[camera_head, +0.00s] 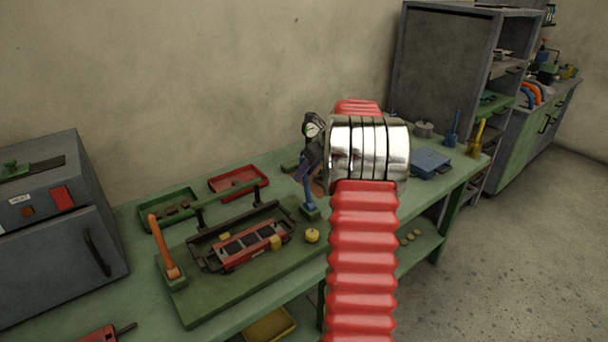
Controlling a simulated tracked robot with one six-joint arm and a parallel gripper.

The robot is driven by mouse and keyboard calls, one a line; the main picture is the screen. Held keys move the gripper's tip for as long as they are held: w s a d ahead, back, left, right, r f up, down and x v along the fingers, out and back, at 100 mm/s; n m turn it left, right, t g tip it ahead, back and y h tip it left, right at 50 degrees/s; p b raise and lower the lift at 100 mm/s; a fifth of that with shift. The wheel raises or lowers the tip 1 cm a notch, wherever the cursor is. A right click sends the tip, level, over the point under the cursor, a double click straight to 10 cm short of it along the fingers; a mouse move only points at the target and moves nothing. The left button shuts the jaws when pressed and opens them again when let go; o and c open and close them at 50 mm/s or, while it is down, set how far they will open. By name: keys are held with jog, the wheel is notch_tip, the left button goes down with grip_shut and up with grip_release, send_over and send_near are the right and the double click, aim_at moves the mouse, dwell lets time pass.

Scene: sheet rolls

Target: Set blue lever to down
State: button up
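A blue lever (308,192) rises from a small green base at the right end of the green fixture on the workbench. It stands roughly upright, and its upper part is hidden by or merges with the dark shape of my gripper (308,158). My gripper is at the top of this lever; whether it touches it I cannot tell. The fingers are too small and dark to show whether they are open or shut. My red ribbed arm with silver rings covers the area just right of the lever.
An orange lever (163,246) stands at the fixture's left end. A red device (245,247) lies in a dark frame between the levers, beside a yellow knob (312,235). Red (237,179) and green (168,208) trays lie behind. Another blue upright piece (452,130) stands far right.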

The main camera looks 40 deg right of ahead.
jog(key=a+v, duration=0.1)
jog(key=v, duration=1.1)
jog(key=shift+d, duration=0.45)
jog(key=shift+r, duration=0.1)
